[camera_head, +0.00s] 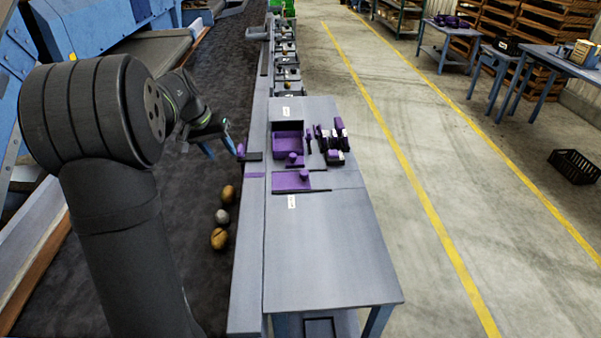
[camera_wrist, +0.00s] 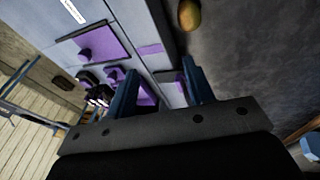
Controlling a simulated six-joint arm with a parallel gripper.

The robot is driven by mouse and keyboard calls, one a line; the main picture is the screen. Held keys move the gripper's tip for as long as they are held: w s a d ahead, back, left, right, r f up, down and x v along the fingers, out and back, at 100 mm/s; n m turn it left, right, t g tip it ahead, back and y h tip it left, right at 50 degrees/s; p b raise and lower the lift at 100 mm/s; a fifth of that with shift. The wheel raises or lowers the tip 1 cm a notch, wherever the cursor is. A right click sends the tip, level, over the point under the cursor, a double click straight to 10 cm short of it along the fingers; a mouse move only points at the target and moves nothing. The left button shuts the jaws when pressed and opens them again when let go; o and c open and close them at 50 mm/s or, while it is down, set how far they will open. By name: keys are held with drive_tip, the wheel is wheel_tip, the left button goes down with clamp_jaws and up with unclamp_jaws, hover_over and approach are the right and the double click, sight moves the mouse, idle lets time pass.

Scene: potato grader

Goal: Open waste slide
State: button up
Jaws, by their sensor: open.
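The larger plate also shows in the wrist view (camera_wrist: 95,37). The label writing is too small to read, so I cannot tell which is the waste slide. A small upright purple piece (camera_head: 240,151) stands on the table's left edge beside a dark block (camera_head: 254,156). My gripper (camera_head: 220,148) is open and empty by that piece, over the belt edge; its fingers also show in the wrist view (camera_wrist: 160,85).
Two brown potatoes (camera_head: 219,238) and a grey round lump (camera_head: 222,216) lie on the dark belt (camera_head: 205,270). Black, white and purple small parts (camera_head: 333,138) stand at the table's right. The table's near half (camera_head: 325,250) is clear.

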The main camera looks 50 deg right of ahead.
sight(304, 172)
drive_tip(key=s+d+r+m+t, duration=0.1)
drive_tip(key=s+d+r+m, duration=0.15)
drive_tip(key=s+d, duration=0.5)
drive_tip(key=s+d+r+m+t, duration=0.1)
drive_tip(key=s+d+r, duration=0.3)
drive_tip(key=s, duration=0.6)
drive_tip(key=x, duration=1.7)
drive_tip(key=shift+w+d+f, duration=0.15)
drive_tip(key=shift+w, duration=0.05)
drive_tip(key=shift+c, duration=0.2)
